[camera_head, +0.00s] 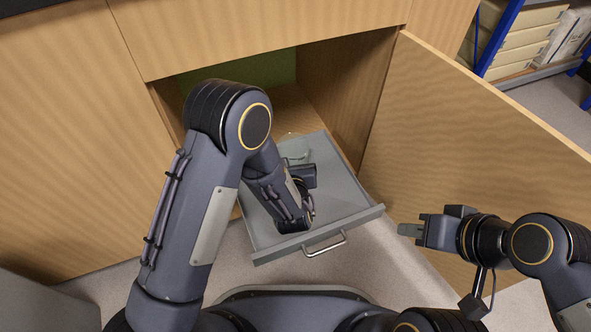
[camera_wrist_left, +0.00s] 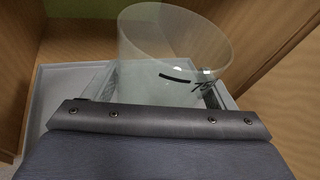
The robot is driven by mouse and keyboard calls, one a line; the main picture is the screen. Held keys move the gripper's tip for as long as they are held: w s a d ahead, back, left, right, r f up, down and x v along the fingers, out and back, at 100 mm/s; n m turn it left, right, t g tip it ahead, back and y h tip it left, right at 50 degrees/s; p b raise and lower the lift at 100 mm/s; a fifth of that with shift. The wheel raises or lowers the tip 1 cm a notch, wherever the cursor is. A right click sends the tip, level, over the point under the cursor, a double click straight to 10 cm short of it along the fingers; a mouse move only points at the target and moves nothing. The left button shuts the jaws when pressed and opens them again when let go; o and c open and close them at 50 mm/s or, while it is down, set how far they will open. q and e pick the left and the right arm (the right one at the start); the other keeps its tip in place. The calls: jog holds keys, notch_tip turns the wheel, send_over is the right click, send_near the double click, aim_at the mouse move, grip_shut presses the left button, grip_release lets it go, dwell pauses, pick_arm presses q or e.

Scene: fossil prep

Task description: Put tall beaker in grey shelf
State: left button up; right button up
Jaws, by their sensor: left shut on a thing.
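The tall beaker (camera_head: 294,149) is clear glass and shows partly behind my left arm in the head view. In the left wrist view the beaker (camera_wrist_left: 170,55) stands upright, its wide rim facing up. My left gripper (camera_wrist_left: 160,98) is shut on it, with a finger at each side; its fingertips are mostly hidden. The grey shelf (camera_head: 345,195) is a pulled-out tray with a low rim and a front handle, and the beaker is over its rear part. I cannot tell whether the beaker's base touches the tray. My right gripper (camera_head: 410,230) is empty, right of the shelf; its jaw gap is unclear.
The wooden cabinet (camera_head: 200,45) stands open around the shelf. Its open door (camera_head: 450,130) stretches along the right, close to my right gripper. A blue-framed rack (camera_head: 497,40) with boxes stands at the upper right. My left arm covers the shelf's left part.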

pick_arm(q)
jog(key=shift+w+d+f, duration=0.1)
jog(key=shift+w+f, duration=0.3)
jog(key=shift+f, duration=0.1)
jog(key=f, duration=0.1)
jog(key=f+b, duration=0.2)
jog(key=f, duration=0.1)
jog(key=shift+w+d, duration=0.1)
jog(key=shift+w, duration=0.2)
jog(key=shift+r, duration=0.15)
jog(key=o, duration=2)
jog(key=shift+o, duration=0.2)
